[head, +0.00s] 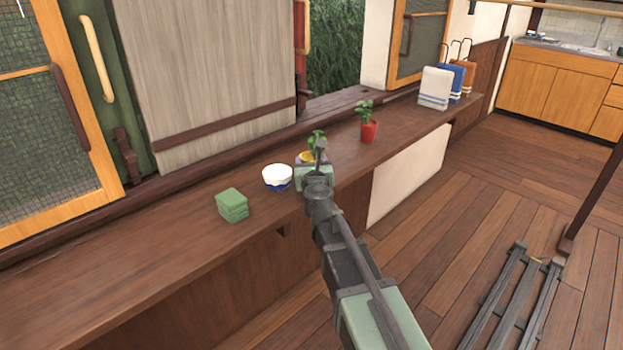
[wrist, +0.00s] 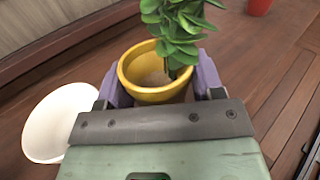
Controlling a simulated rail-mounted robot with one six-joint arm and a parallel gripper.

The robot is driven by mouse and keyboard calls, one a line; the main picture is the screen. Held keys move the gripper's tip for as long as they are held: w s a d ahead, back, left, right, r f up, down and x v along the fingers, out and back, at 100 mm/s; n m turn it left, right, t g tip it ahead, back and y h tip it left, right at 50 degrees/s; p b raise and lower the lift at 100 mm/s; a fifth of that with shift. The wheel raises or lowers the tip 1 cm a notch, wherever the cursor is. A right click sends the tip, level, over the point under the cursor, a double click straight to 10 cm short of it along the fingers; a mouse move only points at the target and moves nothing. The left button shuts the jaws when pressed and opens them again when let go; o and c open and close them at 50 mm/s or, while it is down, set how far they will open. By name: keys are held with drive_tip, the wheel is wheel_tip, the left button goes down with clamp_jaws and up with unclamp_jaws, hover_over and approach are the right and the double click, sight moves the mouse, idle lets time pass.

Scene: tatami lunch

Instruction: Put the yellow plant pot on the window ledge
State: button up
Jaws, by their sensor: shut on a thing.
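The yellow plant pot (wrist: 157,92) holds a leafy green plant and sits between the two purple fingers of my gripper (wrist: 160,88) in the wrist view. My gripper is shut on the pot. In the head view, my gripper (head: 312,160) covers most of the pot, and only a little yellow and the green leaves (head: 316,140) show. The pot is over the brown wooden window ledge (head: 220,250). I cannot tell whether its base touches the wood, as its lower part is hidden.
A red potted plant (head: 369,131) stands to the right. Towels on stands (head: 437,88) are at the far right end. The ledge's left part is clear.

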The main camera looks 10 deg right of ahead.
drive_tip(key=shift+f, duration=0.5)
drive_tip(key=o, duration=0.7)
drive_tip(key=shift+s+r+p, duration=0.2)
drive_tip(key=shift+p, duration=0.15)
drive_tip(key=s, duration=0.4)
drive_tip(key=s+a, duration=0.1)
drive_tip(key=s, duration=0.6)
drive_tip(key=shift+s+a, duration=0.35)
drive_tip(key=shift+o, duration=1.3)
